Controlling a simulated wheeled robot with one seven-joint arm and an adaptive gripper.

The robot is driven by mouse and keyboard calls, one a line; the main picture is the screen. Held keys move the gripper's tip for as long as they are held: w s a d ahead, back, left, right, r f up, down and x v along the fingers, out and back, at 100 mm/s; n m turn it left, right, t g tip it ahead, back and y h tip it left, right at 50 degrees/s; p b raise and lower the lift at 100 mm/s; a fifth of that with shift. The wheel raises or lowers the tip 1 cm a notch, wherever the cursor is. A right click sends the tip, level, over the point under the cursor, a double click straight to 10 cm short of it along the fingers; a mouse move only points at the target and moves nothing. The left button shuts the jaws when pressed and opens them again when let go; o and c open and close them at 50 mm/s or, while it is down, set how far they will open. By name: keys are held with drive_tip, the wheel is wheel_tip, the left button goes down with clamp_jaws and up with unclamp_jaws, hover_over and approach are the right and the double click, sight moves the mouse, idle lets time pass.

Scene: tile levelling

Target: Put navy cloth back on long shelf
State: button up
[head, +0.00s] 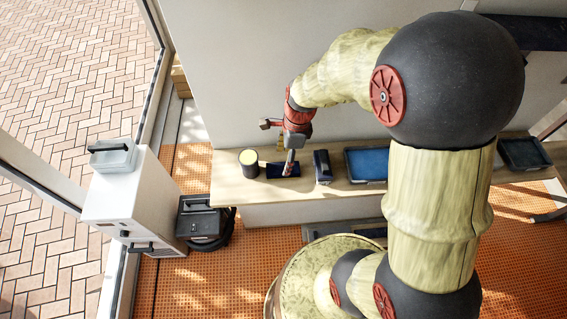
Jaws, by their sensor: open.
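The navy cloth (275,171) lies flat on the long wooden shelf (228,188), between a round can and a small dark upright object. My gripper (289,167) is open and points down right over the cloth, its fingertips at or just above it. I cannot tell if the fingers touch the cloth. The gripper hides part of the cloth's middle.
The can (249,161) with a cream top stands close left of the cloth. The dark object (322,167) stands close right, then a blue tray (367,164) and a dark tray (523,153). A white cabinet (126,204) and black case (203,219) stand left.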

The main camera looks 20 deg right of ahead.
drive_tip(key=s+r+n+t, duration=0.1)
drive_tip(key=s+r+n, duration=0.3)
drive_tip(key=r+n, duration=0.3)
drive_tip(key=s+r+n+t+h, duration=0.1)
drive_tip(key=s+r+n+t, duration=0.1)
drive_tip(key=s+r+n, duration=0.3)
drive_tip(key=s+r+n+t, duration=0.2)
drive_tip(key=s+r+n, duration=0.2)
drive_tip(key=r+n, duration=0.5)
wheel_tip(320, 180, up, 4)
drive_tip(key=shift+s+a+r+n+h+p, duration=0.1)
drive_tip(key=shift+s+a+n+h+p, duration=0.2)
drive_tip(key=shift+s+a+h+p, duration=0.1)
wheel_tip(320, 180, down, 8)
drive_tip(key=b, duration=0.8)
